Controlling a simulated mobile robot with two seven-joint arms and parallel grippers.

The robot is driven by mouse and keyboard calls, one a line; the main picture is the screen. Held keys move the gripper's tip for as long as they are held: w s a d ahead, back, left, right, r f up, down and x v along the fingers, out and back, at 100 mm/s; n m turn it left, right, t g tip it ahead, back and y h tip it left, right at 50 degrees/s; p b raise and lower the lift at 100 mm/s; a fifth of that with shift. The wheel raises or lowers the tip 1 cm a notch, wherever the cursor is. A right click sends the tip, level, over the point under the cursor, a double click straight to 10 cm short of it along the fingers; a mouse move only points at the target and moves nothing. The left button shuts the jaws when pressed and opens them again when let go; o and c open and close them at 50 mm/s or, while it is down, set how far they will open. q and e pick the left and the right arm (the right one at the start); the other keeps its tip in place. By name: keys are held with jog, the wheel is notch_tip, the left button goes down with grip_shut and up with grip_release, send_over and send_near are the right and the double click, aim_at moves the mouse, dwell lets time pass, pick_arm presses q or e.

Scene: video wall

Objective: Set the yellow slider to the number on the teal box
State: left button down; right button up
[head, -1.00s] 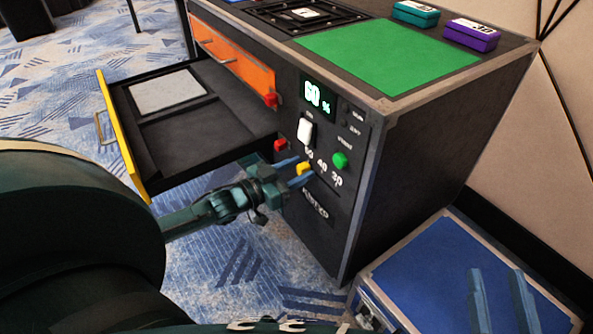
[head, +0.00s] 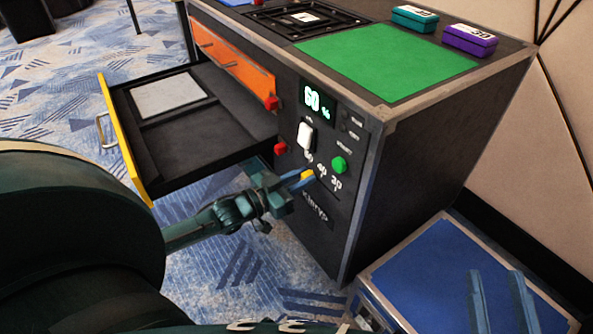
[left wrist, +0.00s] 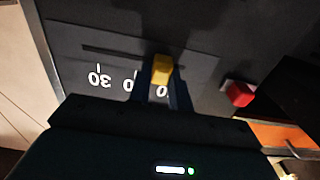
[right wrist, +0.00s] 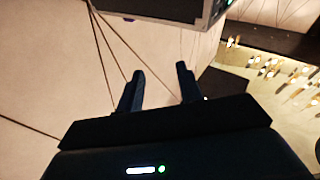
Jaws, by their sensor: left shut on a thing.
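The yellow slider (head: 307,175) sits on the dark front panel of the cabinet, below a row of white numbers. My left gripper (head: 303,180) is shut on it; the yellow knob (left wrist: 162,69) shows between the fingertips in the left wrist view. There the slot runs left from the knob towards the 30 mark, and the fingers partly hide the other numbers. In the head view the knob is near the leftmost number. My right gripper (right wrist: 160,85) is open and empty.
A display (head: 317,100) reads 60 %. The open yellow-fronted drawer (head: 124,140) juts out left of my left gripper. A purple box (head: 470,39) and blue case (head: 440,275) stand right.

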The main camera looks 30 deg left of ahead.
pick_arm(q)
jog(key=d, duration=0.1)
jog(key=s+d+p, duration=0.1)
jog(key=d, duration=0.1)
jog(key=shift+s, duration=0.15)
jog(key=c, duration=1.3)
grip_release()
pick_arm(e)
jog(key=shift+d+f+h, duration=0.3)
jog(key=shift+f+h, duration=0.1)
pick_arm(q)
jog(key=shift+s, duration=0.25)
jog(key=p, duration=0.4)
send_near(322, 180)
jog(key=v, duration=0.6)
jog(key=shift+s+a, duration=0.15)
jog(key=shift+s, duration=0.3)
pick_arm(e)
jog(key=shift+s+d+n+g+h, duration=0.1)
jog(key=shift+d+n+g+h, duration=0.2)
jog(key=shift+d+g, duration=0.1)
